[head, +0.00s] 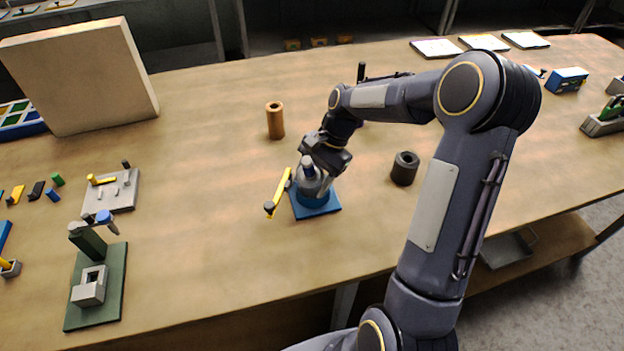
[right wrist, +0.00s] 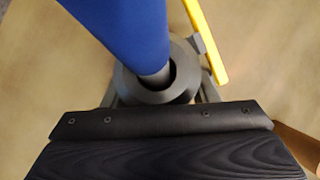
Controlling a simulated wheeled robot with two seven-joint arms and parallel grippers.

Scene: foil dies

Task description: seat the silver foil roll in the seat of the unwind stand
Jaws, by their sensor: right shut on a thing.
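My right gripper (head: 316,178) is shut on the silver foil roll (head: 311,189), directly over the blue base of the unwind stand (head: 319,211). In the right wrist view the roll (right wrist: 135,88) shows as a grey ring between the fingers, with its dark bore visible. A blue post (right wrist: 118,28) with a grey end lines up with the bore. I cannot tell how deep the roll sits. The stand's yellow arm (head: 279,187) is beside the roll, and also shows in the wrist view (right wrist: 205,40). My left gripper is not in view.
A copper roll (head: 275,120) stands behind the stand and a dark roll (head: 404,169) to its right. A green fixture (head: 97,290) and a grey plate with pegs (head: 113,192) are at left. A large tan block (head: 82,75) stands back left. The table between is clear.

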